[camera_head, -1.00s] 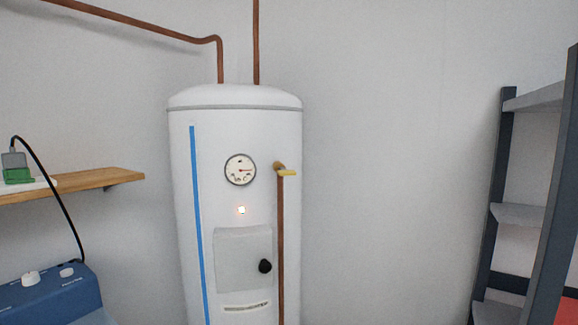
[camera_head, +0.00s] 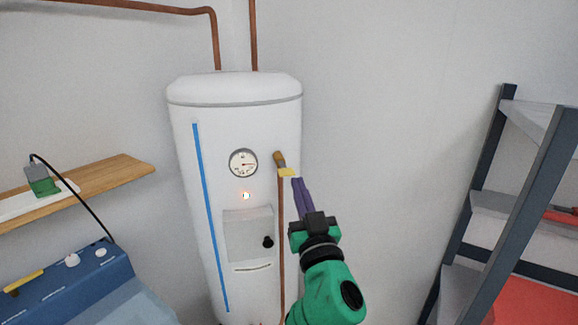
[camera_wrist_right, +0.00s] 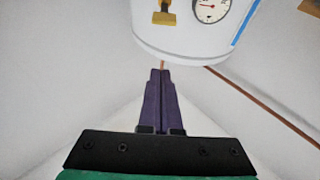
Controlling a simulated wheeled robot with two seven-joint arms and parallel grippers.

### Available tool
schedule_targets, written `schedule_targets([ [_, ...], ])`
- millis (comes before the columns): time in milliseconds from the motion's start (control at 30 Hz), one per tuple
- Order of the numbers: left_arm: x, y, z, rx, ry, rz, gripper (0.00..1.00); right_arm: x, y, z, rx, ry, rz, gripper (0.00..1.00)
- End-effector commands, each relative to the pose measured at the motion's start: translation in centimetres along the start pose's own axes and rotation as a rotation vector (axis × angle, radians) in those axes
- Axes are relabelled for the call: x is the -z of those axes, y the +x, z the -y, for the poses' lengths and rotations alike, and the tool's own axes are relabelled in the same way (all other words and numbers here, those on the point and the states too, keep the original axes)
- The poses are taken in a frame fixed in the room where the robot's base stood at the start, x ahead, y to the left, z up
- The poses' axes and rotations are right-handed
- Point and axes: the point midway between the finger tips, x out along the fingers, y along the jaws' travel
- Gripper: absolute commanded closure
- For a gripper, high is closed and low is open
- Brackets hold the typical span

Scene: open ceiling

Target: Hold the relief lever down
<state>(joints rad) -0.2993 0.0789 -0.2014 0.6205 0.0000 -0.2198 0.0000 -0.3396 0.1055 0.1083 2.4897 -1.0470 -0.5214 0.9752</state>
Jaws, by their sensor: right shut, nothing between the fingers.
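The relief lever (camera_head: 288,172) is a small yellow handle on a brass valve (camera_head: 279,159) at the right side of the white water heater (camera_head: 235,100). My right gripper (camera_head: 298,181) has purple fingers held together and empty. In the head view its tips are just right of and slightly below the lever; I cannot tell there whether they touch. In the right wrist view, the tips (camera_wrist_right: 160,71) show a clear gap in the picture from the yellow lever (camera_wrist_right: 164,18). My left gripper is not in view.
A copper pipe (camera_head: 281,225) runs down from the valve. The heater carries a round gauge (camera_head: 243,163), a lit indicator (camera_head: 246,196) and a panel with a black knob (camera_head: 268,242). A wooden shelf (camera_head: 115,175) and blue machine (camera_head: 80,285) are left; a dark-framed rack (camera_head: 480,200) is right.

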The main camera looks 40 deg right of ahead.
Motion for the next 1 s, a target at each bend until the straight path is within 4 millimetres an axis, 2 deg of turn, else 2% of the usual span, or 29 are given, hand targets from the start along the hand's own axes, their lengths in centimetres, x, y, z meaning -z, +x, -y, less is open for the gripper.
schedule_targets([
  [267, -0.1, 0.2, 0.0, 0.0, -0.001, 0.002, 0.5, -0.1, 0.0, 0.0, 0.0, 0.0, -0.001, 1.0],
  [367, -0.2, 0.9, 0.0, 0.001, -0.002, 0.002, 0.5, -0.3, 0.1, -0.1, -0.006, 0.004, -0.005, 1.0],
  [667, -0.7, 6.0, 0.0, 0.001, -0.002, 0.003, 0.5, -0.8, 2.2, 0.0, 0.001, 0.005, -0.01, 1.0],
  [700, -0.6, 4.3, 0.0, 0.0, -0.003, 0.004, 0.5, 0.2, 3.5, 0.1, 0.003, -0.003, -0.001, 1.0],
  [733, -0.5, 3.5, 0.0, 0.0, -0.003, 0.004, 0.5, 0.4, 4.3, 0.1, 0.001, -0.005, 0.002, 1.0],
  [1000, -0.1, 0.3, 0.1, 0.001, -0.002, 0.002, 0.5, 0.5, 10.3, 0.0, 0.0, -0.003, 0.002, 1.0],
])
